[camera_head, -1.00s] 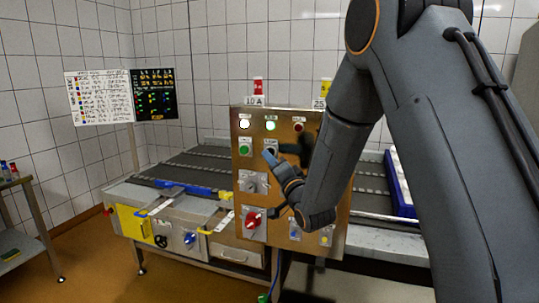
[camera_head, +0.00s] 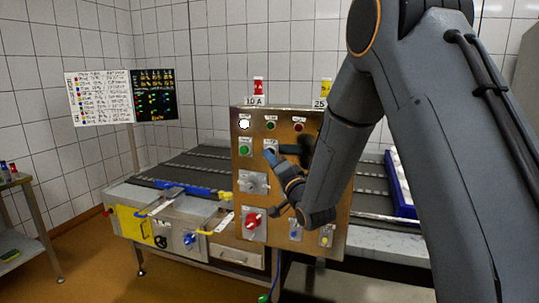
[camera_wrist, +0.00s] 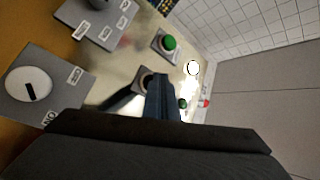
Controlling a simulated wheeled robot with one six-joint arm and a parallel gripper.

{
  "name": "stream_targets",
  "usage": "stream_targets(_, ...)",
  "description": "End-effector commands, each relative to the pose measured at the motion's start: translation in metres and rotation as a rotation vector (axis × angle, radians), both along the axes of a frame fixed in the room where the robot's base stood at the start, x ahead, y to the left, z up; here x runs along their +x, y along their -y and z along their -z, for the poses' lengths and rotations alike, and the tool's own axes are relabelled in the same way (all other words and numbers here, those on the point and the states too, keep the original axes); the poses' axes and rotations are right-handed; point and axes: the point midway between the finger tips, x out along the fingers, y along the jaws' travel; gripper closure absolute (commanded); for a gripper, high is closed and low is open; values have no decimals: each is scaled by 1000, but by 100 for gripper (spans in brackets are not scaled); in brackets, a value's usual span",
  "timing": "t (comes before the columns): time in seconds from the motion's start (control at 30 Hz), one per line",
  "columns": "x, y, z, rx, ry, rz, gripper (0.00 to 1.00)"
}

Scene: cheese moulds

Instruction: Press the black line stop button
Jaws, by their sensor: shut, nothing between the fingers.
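The metal control panel (camera_head: 335,225) stands upright ahead of me. My gripper (camera_head: 269,153) is shut and empty, its blue-grey fingertips at the panel's upper middle, right of the green button (camera_head: 245,147). The black line stop button (camera_wrist: 144,76) shows in the wrist view only as a dark edge on its grey plate. My fingers (camera_wrist: 156,80) cover most of it and appear to be at its face; I cannot tell for certain whether they touch. In the head view the button is hidden behind the fingertips, with its label plate (camera_head: 270,143) just above.
A row of lamps tops the panel: white (camera_head: 244,124) lit, green (camera_head: 270,125) dark, red (camera_head: 298,127) dark. Below are a grey rotary knob (camera_head: 252,185) and a red rotary switch (camera_head: 253,222). The conveyor (camera_head: 195,165) lies behind; a blue crate (camera_head: 402,190) is at right.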

Motion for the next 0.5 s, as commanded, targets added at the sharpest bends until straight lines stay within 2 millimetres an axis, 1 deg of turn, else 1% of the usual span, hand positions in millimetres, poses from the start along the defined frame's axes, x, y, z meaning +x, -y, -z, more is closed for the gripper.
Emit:
stream_targets(0.17, -4, -1, 0, 0, 0, 1, 100)
stream_targets(0.4, -15, -6, 0, 0, 0, -1, 100)
stream_targets(0.5, -17, -6, 0, 0, 0, 0, 100)
